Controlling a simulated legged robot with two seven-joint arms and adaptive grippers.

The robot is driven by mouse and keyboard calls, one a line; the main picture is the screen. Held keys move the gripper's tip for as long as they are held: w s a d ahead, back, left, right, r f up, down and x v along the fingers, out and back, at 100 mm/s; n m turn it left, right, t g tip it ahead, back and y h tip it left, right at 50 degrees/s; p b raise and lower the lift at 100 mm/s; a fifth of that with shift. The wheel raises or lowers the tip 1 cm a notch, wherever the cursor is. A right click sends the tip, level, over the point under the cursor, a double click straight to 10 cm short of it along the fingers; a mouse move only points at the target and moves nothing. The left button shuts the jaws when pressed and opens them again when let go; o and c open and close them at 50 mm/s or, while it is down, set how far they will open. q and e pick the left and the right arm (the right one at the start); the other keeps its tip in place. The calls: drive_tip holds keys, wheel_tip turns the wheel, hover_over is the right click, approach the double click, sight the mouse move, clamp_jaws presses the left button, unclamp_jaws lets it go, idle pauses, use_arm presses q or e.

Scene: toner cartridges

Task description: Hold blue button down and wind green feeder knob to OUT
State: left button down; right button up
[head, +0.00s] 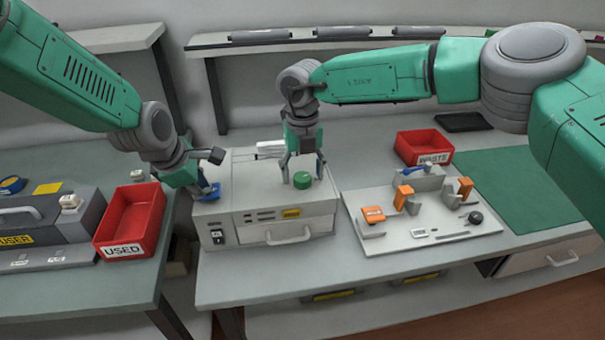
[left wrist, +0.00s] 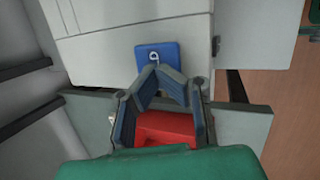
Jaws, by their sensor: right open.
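The machine (head: 275,208) is a pale grey box on the table, with a drawer handle in front. The green feeder knob (head: 302,180) is a short round cap on its top. My right gripper (head: 305,172) points down over the knob, with its open fingers on either side; contact cannot be told. The blue button (head: 209,192) is at the machine's left edge, partly hidden by my left gripper (head: 209,182). In the left wrist view the button (left wrist: 157,54) bears a white mark. My left gripper's fingertips (left wrist: 160,70) meet over its near edge; whether they press it is unclear.
A red USED bin (head: 130,222) stands left of the machine, near my left arm. A white board (head: 420,235) with orange-handled parts lies to the right, with a red WASTE bin (head: 424,146) behind it. A green mat (head: 520,185) lies bare at far right.

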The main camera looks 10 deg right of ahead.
use_arm(q)
drive_tip(key=shift+f, duration=0.1)
use_arm(e)
wheel_tip(320, 180, up, 11)
drive_tip(key=shift+w, duration=0.1)
idle(0.3)
wheel_tip(320, 180, up, 8)
drive_tip(key=r+p, duration=0.1)
drive_tip(key=p, duration=0.8)
hover_over(303, 175)
use_arm(q)
wheel_tip(303, 175, up, 9)
use_arm(e)
drive_tip(key=shift+f, duration=0.3)
use_arm(q)
drive_tip(key=shift+b, duration=0.3)
